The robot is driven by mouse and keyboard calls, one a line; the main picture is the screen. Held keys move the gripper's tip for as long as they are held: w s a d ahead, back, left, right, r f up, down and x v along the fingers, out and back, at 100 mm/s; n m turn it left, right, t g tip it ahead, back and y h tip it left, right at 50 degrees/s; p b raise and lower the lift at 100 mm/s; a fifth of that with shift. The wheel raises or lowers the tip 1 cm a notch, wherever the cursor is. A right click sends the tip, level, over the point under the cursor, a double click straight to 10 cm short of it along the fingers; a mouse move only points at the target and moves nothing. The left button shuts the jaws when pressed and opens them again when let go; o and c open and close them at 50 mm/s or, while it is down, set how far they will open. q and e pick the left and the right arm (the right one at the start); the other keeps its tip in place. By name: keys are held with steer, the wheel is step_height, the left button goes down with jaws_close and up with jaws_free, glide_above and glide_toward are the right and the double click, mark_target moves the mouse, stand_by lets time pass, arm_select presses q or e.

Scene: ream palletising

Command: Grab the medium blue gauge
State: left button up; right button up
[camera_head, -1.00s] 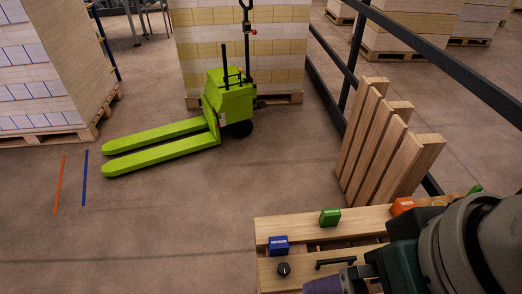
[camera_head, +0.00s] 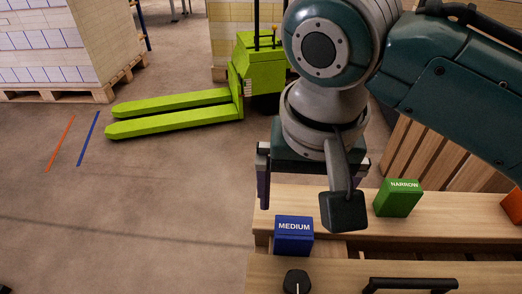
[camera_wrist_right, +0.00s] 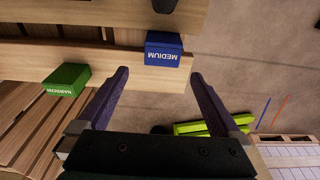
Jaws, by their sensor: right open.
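The medium gauge is a blue block (camera_head: 294,236) labelled MEDIUM, upright on the front left of the wooden pallet (camera_head: 462,208). In the right wrist view the blue block (camera_wrist_right: 164,49) sits ahead of the fingertips, roughly between their lines. My right gripper (camera_wrist_right: 160,75) is open and empty, its two dark purple fingers apart. In the head view the right gripper (camera_head: 305,190) hangs above and behind the block, not touching it; its far finger is partly hidden by my wrist. My left gripper is not in view.
A green block (camera_head: 398,198) labelled NARROW stands right of the blue one, and an orange block (camera_head: 513,206) lies at the right edge. A black knob (camera_head: 296,282) and black handle (camera_head: 410,284) are in front. A green pallet truck (camera_head: 180,112) stands on the floor behind.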

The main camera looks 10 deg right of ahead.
mark_target(295, 228)
steer(key=f+b, duration=0.1)
steer(key=f, duration=0.3)
steer(key=shift+w+f+b, duration=0.2)
steer(key=shift+f+b, duration=0.15)
steer(key=shift+b, duration=0.05)
steer(key=f, duration=0.1)
steer(key=f+b, duration=0.1)
steer(key=f, duration=0.1)
steer(key=f+b, duration=0.1)
steer(key=shift+s+a+f, duration=0.15)
steer(key=shift+s+f, duration=0.1)
steer(key=shift+f, duration=0.05)
steer(key=shift+w+f+b, duration=0.15)
steer(key=shift+f+b, duration=0.15)
steer(key=shift+f, duration=0.15)
steer(key=shift+c, duration=0.5)
steer(key=c, duration=1.2)
steer(key=shift+c, duration=0.5)
